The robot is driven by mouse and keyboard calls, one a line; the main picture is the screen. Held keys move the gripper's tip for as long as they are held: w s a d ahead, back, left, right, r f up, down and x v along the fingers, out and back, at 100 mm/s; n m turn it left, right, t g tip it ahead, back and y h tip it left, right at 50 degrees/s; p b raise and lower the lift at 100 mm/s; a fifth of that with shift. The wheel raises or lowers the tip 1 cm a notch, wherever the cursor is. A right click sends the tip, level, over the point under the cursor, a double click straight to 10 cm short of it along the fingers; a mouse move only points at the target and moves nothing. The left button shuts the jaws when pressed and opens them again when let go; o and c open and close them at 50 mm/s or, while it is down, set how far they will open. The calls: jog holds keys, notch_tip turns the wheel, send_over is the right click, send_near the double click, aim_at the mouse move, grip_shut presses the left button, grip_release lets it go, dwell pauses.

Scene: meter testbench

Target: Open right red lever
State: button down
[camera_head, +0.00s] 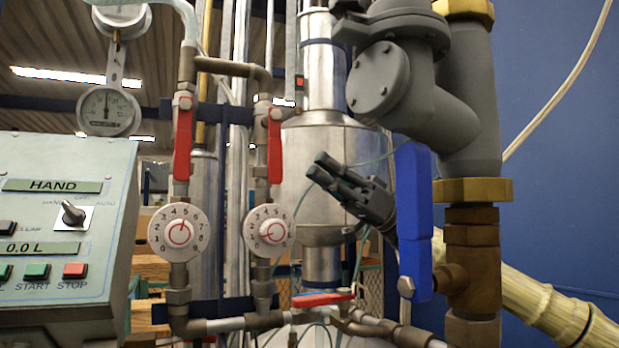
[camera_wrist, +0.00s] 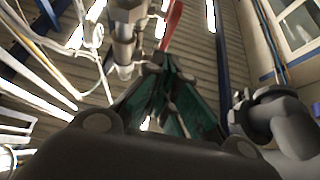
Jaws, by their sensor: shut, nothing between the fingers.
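The right red lever (camera_head: 275,145) hangs upright along its pipe, above the right white dial (camera_head: 269,231). A second red lever (camera_head: 183,138) hangs upright on the left pipe. A third red lever (camera_head: 322,299) lies flat on the low pipe. My gripper (camera_head: 320,168) is shut and empty, to the right of and slightly below the right lever, apart from it, in front of the metal cylinder. In the wrist view its greenish fingers (camera_wrist: 168,105) point towards a red lever (camera_wrist: 173,18) at the top; which lever this is I cannot tell for sure.
A large blue lever (camera_head: 413,215) and thick grey pipework (camera_head: 440,110) stand close to the right of my gripper. The metal cylinder (camera_head: 318,150) is behind it. A control panel (camera_head: 60,220) fills the left side, with the left dial (camera_head: 179,232) beside it.

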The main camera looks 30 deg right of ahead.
jog(key=d+f, duration=0.6)
jog(key=shift+s+d+f, duration=0.4)
